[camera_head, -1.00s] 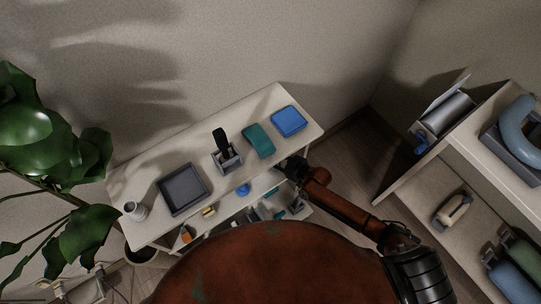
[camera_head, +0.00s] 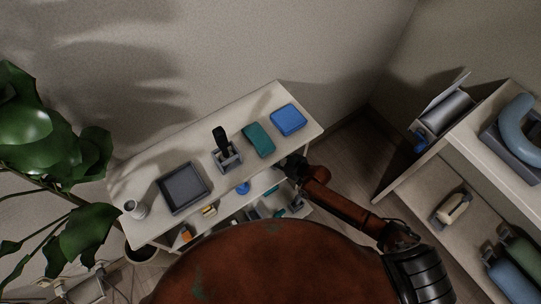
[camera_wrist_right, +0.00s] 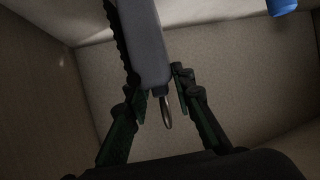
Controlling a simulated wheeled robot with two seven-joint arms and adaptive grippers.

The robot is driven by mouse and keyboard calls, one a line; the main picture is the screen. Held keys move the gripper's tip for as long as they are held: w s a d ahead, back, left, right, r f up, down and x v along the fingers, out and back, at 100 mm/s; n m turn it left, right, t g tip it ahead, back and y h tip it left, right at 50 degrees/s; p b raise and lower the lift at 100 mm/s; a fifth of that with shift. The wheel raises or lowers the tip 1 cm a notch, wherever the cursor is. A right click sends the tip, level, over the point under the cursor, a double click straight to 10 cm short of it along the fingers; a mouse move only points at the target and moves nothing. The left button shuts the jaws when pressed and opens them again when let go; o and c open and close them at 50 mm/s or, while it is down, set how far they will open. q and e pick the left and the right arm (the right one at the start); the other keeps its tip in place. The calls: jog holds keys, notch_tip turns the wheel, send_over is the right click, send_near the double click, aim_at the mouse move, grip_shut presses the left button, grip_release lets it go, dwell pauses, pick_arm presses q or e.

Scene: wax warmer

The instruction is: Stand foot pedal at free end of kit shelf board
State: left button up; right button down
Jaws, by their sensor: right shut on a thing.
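My right gripper (camera_wrist_right: 160,88) is shut on a long grey object (camera_wrist_right: 148,50) with a dark ridged edge and a metal loop at its near end. I cannot tell for sure that it is the foot pedal. The object's far end runs out of the top of the wrist view. In the head view my right gripper (camera_head: 291,168) is at the front right edge of the pale shelf unit (camera_head: 135,167), and what it holds is too small to tell. A lower shelf board below the top is partly hidden by my body. My left gripper is not in view.
The unit's top holds a white cup (camera_head: 136,209), a dark tray (camera_head: 183,188), a grey holder (camera_head: 228,158) with a black item, a teal box (camera_head: 258,140) and a blue box (camera_head: 288,120). A second shelf (camera_head: 408,190) stands right. A plant (camera_head: 45,145) is left.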

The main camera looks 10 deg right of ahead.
jog(key=shift+f+b, duration=0.45)
jog(key=shift+f, duration=0.1)
dwell(0.8)
jog(key=c, duration=1.6)
grip_release()
jog(key=shift+p+v, duration=1.9)
jog(key=shift+v, duration=2.1)
jog(key=shift+f, duration=0.1)
